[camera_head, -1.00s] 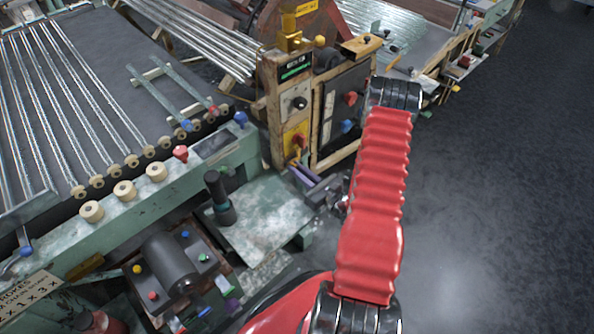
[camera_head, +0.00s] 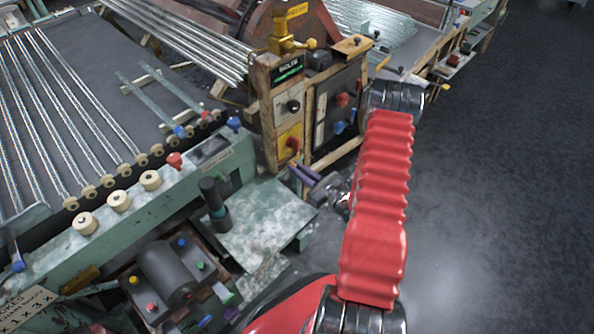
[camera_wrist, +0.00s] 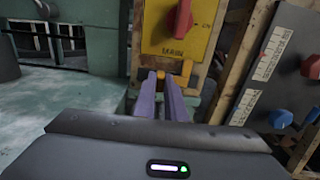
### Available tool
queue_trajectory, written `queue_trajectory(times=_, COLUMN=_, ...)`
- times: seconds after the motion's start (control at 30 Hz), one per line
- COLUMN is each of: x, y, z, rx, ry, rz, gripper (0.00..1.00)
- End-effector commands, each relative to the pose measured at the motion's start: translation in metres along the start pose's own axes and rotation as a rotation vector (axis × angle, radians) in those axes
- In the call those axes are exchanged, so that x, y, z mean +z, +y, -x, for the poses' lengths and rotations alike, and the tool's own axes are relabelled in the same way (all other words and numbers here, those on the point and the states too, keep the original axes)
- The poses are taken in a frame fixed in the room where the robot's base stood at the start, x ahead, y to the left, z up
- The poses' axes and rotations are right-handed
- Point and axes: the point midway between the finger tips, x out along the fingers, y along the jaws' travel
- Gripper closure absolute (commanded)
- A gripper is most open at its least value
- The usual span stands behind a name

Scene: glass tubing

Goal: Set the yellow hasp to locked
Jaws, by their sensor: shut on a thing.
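My gripper (camera_wrist: 160,78) has two purple fingers and reaches the foot of a yellow panel (camera_wrist: 157,35) marked MAIN with a red knob (camera_wrist: 180,19). The fingers are shut on a small orange-yellow piece (camera_wrist: 160,74) at their tips, seemingly the yellow hasp; the fingers hide most of it. Another orange-yellow bit (camera_wrist: 187,67) shows just right of the tips. In the head view my gripper (camera_head: 293,165) is at the lower edge of the same panel (camera_head: 289,141). I cannot tell the hasp's exact angle.
Right of the panel is a grey board (camera_wrist: 275,75) with red and blue knobs in a wooden frame. A green bench (camera_head: 255,225) with a dark upright cylinder (camera_head: 215,203) stands left of my gripper. Open dark floor (camera_head: 500,200) lies to the right.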

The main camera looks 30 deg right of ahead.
Motion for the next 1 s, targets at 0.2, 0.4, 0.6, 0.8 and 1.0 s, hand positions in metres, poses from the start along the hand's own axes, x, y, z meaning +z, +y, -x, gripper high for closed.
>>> queue_trajectory(times=0.2, x=0.0, y=-0.005, z=0.0, rx=-0.013, ry=0.0, rz=0.005, gripper=0.77)
queue_trajectory(times=0.4, x=0.0, y=-0.004, z=0.0, rx=-0.008, ry=0.0, rz=0.003, gripper=0.7)
queue_trajectory(times=0.6, x=0.0, y=-0.003, z=0.001, rx=-0.007, ry=0.0, rz=0.002, gripper=0.7)
queue_trajectory(times=0.8, x=0.0, y=-0.003, z=0.014, rx=-0.009, ry=0.001, rz=0.001, gripper=0.7)
queue_trajectory(times=1.0, x=0.0, y=-0.003, z=0.039, rx=-0.009, ry=0.001, rz=0.001, gripper=0.7)
